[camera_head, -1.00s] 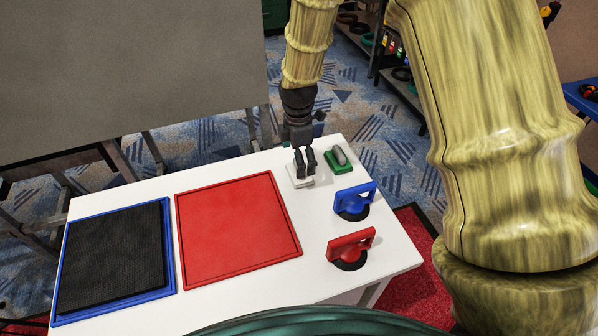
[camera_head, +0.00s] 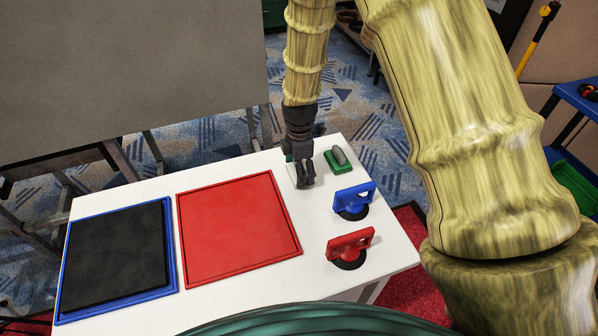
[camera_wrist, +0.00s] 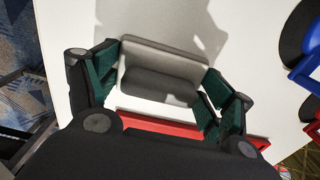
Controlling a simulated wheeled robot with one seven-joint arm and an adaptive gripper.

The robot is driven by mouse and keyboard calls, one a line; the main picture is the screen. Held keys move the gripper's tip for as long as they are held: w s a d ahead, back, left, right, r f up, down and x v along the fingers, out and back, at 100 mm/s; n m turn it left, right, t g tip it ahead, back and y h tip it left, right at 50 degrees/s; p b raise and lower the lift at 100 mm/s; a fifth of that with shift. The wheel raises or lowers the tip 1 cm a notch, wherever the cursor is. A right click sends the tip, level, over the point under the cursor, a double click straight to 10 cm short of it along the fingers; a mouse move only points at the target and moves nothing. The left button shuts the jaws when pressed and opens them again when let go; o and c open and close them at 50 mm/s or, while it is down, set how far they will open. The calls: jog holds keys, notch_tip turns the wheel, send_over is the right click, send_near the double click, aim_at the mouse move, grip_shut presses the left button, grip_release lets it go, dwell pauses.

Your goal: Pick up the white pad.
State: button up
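The white pad, with a grey rounded handle on top, lies on the white table. In the wrist view the white pad (camera_wrist: 165,58) sits between the fingers of my gripper (camera_wrist: 161,82), with the handle across the middle. The fingers are apart, one at each end of the handle, and I cannot tell whether they touch it. In the head view my gripper (camera_head: 305,180) is low at the pad's place and hides most of it.
A green block with a grey handle (camera_head: 338,159) stands just right of my gripper. A blue-handled tool (camera_head: 354,199) and a red-handled tool (camera_head: 350,246) stand nearer. A red panel (camera_head: 238,230) and a black panel in a blue frame (camera_head: 117,255) lie to the left.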

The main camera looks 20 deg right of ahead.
jog(key=shift+c, duration=1.2)
jog(key=shift+s+f, duration=0.1)
jog(key=shift+r, duration=0.65)
notch_tip(320, 180, up, 2)
jog(key=shift+r+b, duration=0.1)
jog(key=shift+b, duration=0.3)
jog(key=s+a, duration=0.2)
jog(key=s, duration=0.2)
jog(key=s+a+r+b, duration=0.1)
jog(key=s+a, duration=0.1)
jog(key=s, duration=0.3)
jog(key=s+a+b, duration=0.1)
jog(key=s+a, duration=0.2)
jog(key=s, duration=0.2)
jog(key=shift+s+r, duration=0.1)
jog(key=shift+r, duration=0.2)
